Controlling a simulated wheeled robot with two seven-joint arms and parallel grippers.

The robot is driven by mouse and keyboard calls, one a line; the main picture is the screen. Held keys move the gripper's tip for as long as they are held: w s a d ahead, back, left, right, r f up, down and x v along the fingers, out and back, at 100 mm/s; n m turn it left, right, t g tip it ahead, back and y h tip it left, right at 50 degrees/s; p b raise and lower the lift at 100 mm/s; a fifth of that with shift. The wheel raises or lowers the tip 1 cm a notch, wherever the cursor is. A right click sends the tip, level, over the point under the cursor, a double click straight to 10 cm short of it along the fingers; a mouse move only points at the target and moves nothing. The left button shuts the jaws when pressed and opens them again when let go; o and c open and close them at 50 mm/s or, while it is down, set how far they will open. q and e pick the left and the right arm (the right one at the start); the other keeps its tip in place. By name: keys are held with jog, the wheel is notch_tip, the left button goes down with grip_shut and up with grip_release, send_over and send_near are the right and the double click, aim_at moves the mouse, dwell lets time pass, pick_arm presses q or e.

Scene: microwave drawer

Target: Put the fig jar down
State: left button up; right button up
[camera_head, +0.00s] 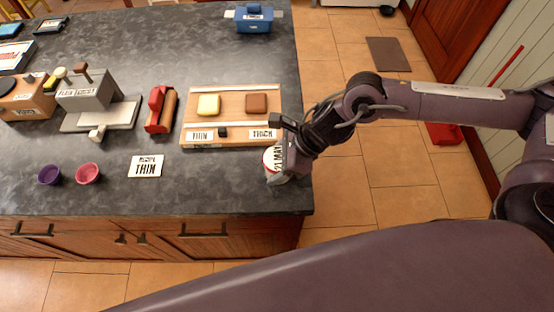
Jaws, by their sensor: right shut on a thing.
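The fig jar seems to be the pale round jar (271,160) with a red rim and a label reading "21 MAY". It is at the right end of the dark counter (220,190), near the front corner. My right gripper (277,170) is shut on it and covers part of it. I cannot tell whether the jar's base touches the counter. My left gripper is not in view.
A wooden board (232,92) marked THIN and THICK holds a yellow block and a brown block. Counter between card and jar is clear.

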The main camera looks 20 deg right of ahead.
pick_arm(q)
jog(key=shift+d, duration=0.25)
pick_arm(e)
jog(key=o, duration=1.1)
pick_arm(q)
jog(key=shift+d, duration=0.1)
pick_arm(e)
jog(key=shift+r, duration=0.1)
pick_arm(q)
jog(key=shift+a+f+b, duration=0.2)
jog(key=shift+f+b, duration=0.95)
pick_arm(e)
jog(key=v, duration=1.2)
